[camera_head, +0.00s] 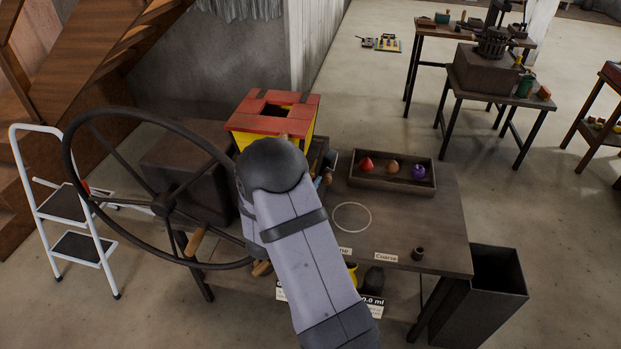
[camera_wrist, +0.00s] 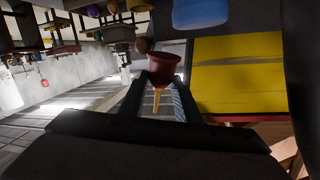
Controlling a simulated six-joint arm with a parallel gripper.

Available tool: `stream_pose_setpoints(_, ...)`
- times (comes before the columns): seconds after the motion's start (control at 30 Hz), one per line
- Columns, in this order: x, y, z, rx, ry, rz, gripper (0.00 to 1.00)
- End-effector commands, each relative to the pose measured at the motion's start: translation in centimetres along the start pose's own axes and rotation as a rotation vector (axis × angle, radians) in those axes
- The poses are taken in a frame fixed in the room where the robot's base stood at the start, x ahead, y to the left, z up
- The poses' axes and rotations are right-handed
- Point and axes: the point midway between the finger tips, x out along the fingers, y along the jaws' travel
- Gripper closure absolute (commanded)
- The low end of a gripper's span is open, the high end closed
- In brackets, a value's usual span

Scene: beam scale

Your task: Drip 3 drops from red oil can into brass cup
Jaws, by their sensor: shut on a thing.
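My gripper (camera_wrist: 157,100) shows in the wrist view, its two fingers shut on a dark red vessel with a thin yellow spout, which looks like the red oil can (camera_wrist: 168,67). The wide red body sits at the far end of the fingers and the yellow spout runs between them. In the head view, my own arm hides the gripper and the can. I cannot make out a brass cup for certain. A small dark cup (camera_head: 418,253) stands on the table (camera_head: 440,215) near its front right, by the "Coarse" label.
A tray (camera_head: 372,186) holds red, orange and purple bulb-shaped things. A red-topped yellow box (camera_head: 262,110) stands behind my arm, and a large spoked wheel (camera_head: 75,190) to its left. A pale ring (camera_head: 352,217) marks bare tabletop. A tall dark bin (camera_head: 485,300) stands at right.

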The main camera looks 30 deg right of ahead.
Motion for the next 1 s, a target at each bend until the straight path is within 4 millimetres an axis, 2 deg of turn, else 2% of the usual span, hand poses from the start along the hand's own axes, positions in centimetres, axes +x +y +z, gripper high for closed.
stream_pose_setpoints(0.37,0.0,-0.1,2.9,0.172,-0.099,0.0,0.93)
stream_pose_setpoints(0.8,-0.1,-0.2,7.7,0.528,-0.302,0.0,0.93)
stream_pose_setpoints(1.0,-0.2,-0.4,7.2,0.516,-0.297,-0.001,0.93)
